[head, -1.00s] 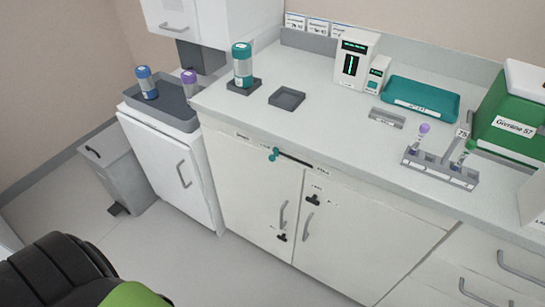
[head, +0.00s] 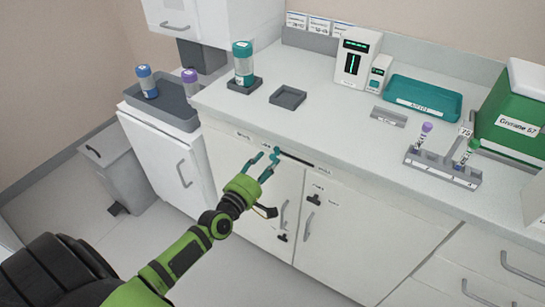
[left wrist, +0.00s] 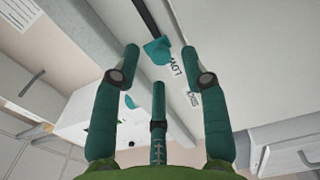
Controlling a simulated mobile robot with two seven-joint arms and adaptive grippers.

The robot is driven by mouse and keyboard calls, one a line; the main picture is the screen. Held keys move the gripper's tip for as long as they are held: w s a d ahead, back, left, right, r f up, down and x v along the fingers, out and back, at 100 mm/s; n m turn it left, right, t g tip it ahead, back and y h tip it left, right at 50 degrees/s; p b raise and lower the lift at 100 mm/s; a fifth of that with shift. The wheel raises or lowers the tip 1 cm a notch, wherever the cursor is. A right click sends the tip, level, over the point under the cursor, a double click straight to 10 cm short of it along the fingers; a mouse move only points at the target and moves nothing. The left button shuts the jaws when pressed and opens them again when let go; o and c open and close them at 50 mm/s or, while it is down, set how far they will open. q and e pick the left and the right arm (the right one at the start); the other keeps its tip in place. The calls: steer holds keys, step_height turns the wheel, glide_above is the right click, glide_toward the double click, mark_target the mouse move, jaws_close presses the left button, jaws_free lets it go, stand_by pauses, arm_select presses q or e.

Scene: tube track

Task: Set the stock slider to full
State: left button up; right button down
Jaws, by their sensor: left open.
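The stock slider is a dark slot (head: 299,158) in the front face of the counter above the cabinet doors. Its teal knob (head: 276,150) sits at the left end of the slot. In the left wrist view the knob (left wrist: 156,50) is beside a label reading LOW (left wrist: 177,69). My left gripper (head: 267,161) is open and empty, its fingers pointing at the counter front close to the knob. In the left wrist view the knob shows between the spread fingertips; whether they touch it I cannot tell. My right gripper is not in view.
Cabinet doors with handles (head: 283,213) lie below the slot. On the counter stand a teal-capped jar (head: 243,66), an empty grey tray (head: 288,97), a teal tray (head: 424,100) and a tube rack (head: 442,168). The counter front right of the knob is clear.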

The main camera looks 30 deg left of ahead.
mark_target(271, 158)
arm_select(q)
steer(key=shift+w, duration=1.9)
jaws_close()
steer(key=d+p, duration=0.3)
steer(key=d, duration=0.7)
steer(key=shift+s+d, duration=0.15)
steer(key=shift+d, duration=0.1)
jaws_free()
steer(key=shift+d, duration=0.1)
